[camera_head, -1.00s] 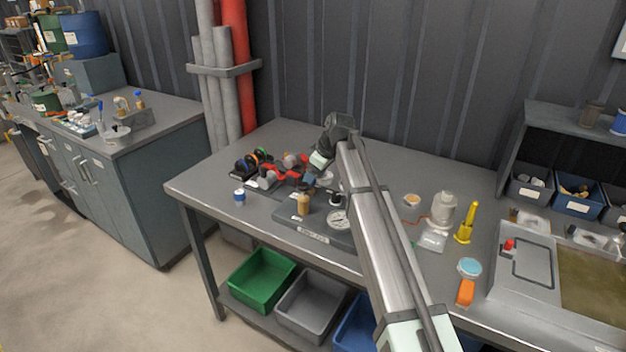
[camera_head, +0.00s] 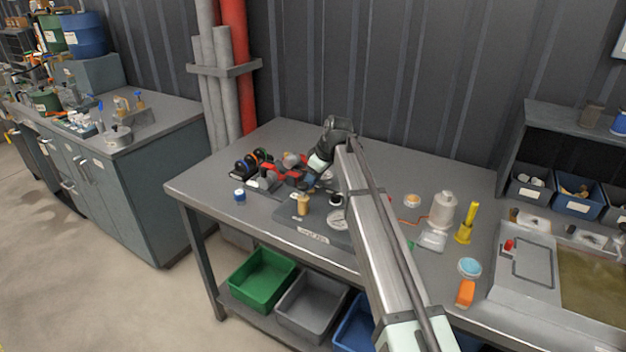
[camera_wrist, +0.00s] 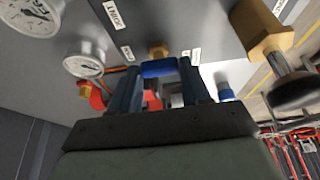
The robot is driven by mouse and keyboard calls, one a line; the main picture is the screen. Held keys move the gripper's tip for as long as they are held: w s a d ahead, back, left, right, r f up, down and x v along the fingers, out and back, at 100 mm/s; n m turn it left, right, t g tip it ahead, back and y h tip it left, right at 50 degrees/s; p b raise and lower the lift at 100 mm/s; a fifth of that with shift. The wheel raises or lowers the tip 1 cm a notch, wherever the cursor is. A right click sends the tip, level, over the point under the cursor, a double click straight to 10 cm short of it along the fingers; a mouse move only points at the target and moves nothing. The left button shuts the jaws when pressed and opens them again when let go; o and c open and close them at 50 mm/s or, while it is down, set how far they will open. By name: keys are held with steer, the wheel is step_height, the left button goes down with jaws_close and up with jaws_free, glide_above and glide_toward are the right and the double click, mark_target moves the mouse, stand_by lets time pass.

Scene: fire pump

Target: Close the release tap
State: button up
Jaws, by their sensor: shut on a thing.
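The pump assembly sits on the bench, with a grey base plate (camera_head: 318,237), a brass fitting (camera_head: 303,204) and a round gauge (camera_head: 337,219). My gripper (camera_head: 312,182) is low over its back part, partly hidden by my arm. In the wrist view my gripper (camera_wrist: 159,70) is shut on a blue handle (camera_wrist: 158,67), which spans the gap between the two fingertips. A brass fitting (camera_wrist: 157,50) shows just beyond the handle. I take the blue handle for the release tap, but its label is not readable. How far it is turned cannot be told.
Red and black pump parts (camera_head: 262,165) crowd the left of my gripper. In the wrist view two gauges, one of them close (camera_wrist: 84,62), lie left, and a large brass fitting (camera_wrist: 262,30) lies right. A white bottle (camera_head: 443,209) and yellow tool (camera_head: 467,222) stand right of my arm.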

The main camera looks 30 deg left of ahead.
steer(key=shift+c, duration=0.8)
steer(key=shift+m, duration=0.3)
steer(key=m+t, duration=0.1)
steer(key=m, duration=0.1)
steer(key=shift+s+m, duration=0.2)
steer(key=shift+m, duration=0.2)
steer(key=m+t, duration=0.1)
steer(key=m, duration=0.1)
steer(key=m+t+h, duration=0.1)
steer(key=m, duration=0.2)
steer(key=shift+a, duration=0.1)
steer(key=m+h, duration=0.1)
steer(key=m, duration=0.2)
steer(key=m+t+h, duration=0.1)
steer(key=m, duration=0.1)
steer(key=shift+s+a+m, duration=0.1)
steer(key=shift+a+m, duration=0.1)
steer(key=shift+m, duration=0.2)
steer(key=shift+m+h, duration=0.8)
steer(key=shift+m, duration=1)
